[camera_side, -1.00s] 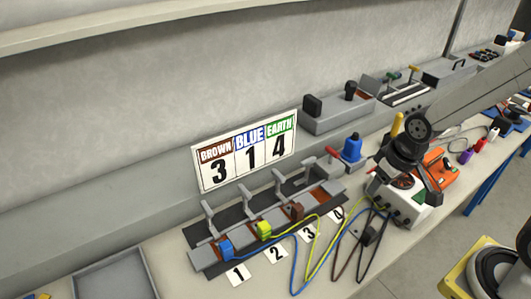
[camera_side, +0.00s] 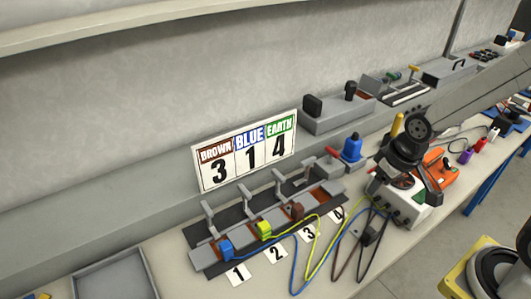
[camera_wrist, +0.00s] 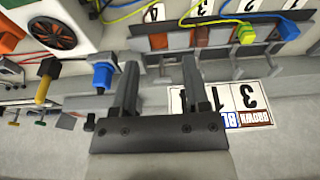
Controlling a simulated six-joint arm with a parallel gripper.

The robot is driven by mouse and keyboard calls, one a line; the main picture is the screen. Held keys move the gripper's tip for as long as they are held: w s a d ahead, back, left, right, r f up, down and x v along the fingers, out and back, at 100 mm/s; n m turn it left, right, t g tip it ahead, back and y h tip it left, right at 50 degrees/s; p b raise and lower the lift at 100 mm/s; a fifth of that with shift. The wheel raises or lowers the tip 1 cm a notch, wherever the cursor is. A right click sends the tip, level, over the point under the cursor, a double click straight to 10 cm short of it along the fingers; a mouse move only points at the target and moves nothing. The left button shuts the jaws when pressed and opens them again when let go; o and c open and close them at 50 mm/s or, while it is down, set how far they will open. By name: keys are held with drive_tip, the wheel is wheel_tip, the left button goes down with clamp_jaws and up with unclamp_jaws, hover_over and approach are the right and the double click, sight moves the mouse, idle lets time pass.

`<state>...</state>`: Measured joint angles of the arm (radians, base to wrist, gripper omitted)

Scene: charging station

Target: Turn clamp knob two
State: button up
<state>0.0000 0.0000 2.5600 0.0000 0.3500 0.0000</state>
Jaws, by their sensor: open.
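A row of four numbered clamps (camera_side: 206,258) stands in front of the sign. Clamp two has a grey upright lever (camera_side: 246,201) behind the yellow-green plug (camera_side: 264,230), by the number 2 card (camera_side: 276,254). A blue plug (camera_side: 225,249) sits at clamp one and a brown plug (camera_side: 296,211) at clamp three. In the wrist view the clamp row is at the top right, with the yellow-green plug (camera_wrist: 246,34) visible. My gripper (camera_side: 407,190) is open and empty above the white unit, right of the clamps. Its two fingers are apart in the wrist view (camera_wrist: 160,75).
A white unit with a fan (camera_side: 405,208) is under my gripper. The sign (camera_side: 245,150) stands behind the clamps. Loose wires (camera_side: 330,258) lie in front.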

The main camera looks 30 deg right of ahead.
drive_tip(key=o, duration=0.6)
drive_tip(key=shift+w, duration=0.1)
drive_tip(key=shift+c, duration=0.2)
drive_tip(key=n+g, duration=0.3)
drive_tip(key=n, duration=1.5)
hover_over(244, 189)
wheel_tip(244, 189, down, 4)
drive_tip(key=shift+d, duration=0.1)
drive_tip(key=shift+f, duration=0.15)
drive_tip(key=shift+f, duration=3.75)
